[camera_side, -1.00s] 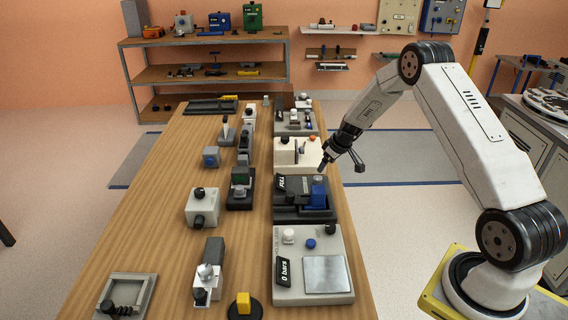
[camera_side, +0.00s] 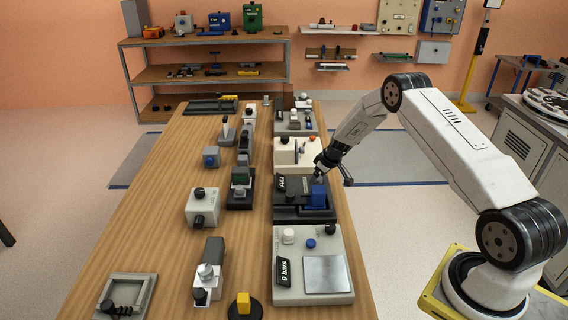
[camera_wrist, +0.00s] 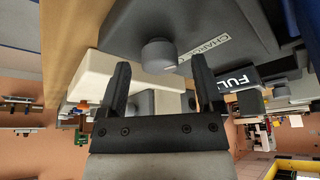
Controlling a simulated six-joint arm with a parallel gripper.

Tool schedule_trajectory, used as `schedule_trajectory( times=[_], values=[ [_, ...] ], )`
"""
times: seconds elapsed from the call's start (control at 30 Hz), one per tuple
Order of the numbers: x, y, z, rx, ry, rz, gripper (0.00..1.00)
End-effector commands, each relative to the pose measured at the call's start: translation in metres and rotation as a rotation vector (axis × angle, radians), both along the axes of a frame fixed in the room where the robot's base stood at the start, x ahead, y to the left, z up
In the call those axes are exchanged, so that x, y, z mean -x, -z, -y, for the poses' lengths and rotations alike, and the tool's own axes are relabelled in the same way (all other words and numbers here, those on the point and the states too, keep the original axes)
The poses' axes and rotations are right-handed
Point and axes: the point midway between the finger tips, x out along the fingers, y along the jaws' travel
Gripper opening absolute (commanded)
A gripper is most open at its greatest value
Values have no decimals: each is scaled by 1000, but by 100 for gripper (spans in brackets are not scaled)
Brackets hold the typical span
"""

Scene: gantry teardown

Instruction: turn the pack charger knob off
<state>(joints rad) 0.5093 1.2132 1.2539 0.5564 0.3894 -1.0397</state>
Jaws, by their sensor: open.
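The pack charger (camera_side: 290,212) is a dark grey unit on the right side of the bench, with a FULL sign (camera_side: 281,185) and a blue pack (camera_side: 318,196) in it. In the wrist view its dark panel (camera_wrist: 215,22) carries a partly covered charger label and a round grey knob (camera_wrist: 158,53). My gripper (camera_side: 319,172) is just above the charger's far part. In the wrist view my gripper (camera_wrist: 160,66) is open, with the knob in line between its fingertips. Contact with the knob cannot be told. The knob's setting is not readable.
A cream box (camera_side: 286,152) stands directly behind the charger, and also shows in the wrist view (camera_wrist: 92,80). A light grey unit with a 0 bars sign (camera_side: 283,272) stands in front. Bare wood (camera_side: 150,215) is free on the left of the bench.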

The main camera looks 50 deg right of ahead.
Motion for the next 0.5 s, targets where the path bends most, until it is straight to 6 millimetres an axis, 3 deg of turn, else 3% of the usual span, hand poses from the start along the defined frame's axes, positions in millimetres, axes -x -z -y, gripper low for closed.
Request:
schedule_trajectory(
  times=[0.4, 0.5],
  values=[
    [-2, 4, 0, 0, 0, -1, 84],
    [-1, 4, 0, 0, 0, -1, 53]
  ],
)
